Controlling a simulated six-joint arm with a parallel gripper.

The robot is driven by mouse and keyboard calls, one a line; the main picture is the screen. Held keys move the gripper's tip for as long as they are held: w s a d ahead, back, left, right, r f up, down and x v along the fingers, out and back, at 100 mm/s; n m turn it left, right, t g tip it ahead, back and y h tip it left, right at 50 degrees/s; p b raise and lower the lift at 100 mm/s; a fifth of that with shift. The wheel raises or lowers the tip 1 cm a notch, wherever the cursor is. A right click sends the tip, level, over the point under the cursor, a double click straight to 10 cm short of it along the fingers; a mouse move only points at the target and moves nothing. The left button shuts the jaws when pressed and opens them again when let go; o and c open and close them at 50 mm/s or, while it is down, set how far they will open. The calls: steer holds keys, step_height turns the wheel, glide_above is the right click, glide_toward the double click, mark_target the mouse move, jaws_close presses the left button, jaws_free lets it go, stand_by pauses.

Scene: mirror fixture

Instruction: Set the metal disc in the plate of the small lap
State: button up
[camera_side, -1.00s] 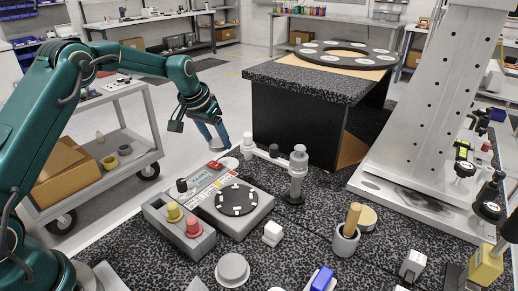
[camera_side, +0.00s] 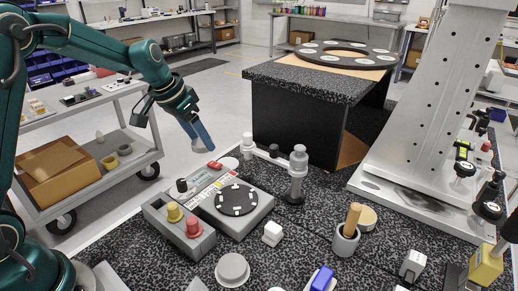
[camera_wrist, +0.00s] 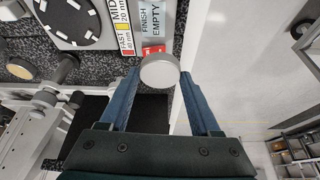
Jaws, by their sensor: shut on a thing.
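The small lap (camera_side: 262,205) is a grey box on the speckled bench, with a round black plate (camera_side: 236,200) on top carrying pale pads around its rim. In the wrist view the plate (camera_wrist: 72,20) shows at the upper left. My gripper (camera_side: 203,144) is beyond the lap's back left end, above the bench's far edge, its blue fingers slanting down to the right. In the wrist view my gripper (camera_wrist: 158,85) is shut on the round, pale metal disc (camera_wrist: 160,71) at the fingertips. The disc is apart from the plate. In the side view the disc is hard to make out.
A cart (camera_side: 90,160) stands left.

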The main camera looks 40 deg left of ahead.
mark_target(240, 197)
steer(key=s+d+m, duration=0.1)
steer(key=d, duration=0.3)
steer(key=s+d+m+h, duration=0.1)
steer(key=d, duration=0.3)
steer(key=s+d+m, duration=0.1)
steer(key=d, duration=0.4)
steer(key=shift+s+f+m, duration=0.1)
steer(key=shift+s+m, duration=0.2)
steer(key=shift+m, duration=0.1)
steer(key=shift+f, duration=1.85)
steer(key=shift+f+g, duration=0.3)
steer(key=shift+f, duration=0.45)
steer(key=o, duration=1.5)
steer(key=shift+r, duration=3.5)
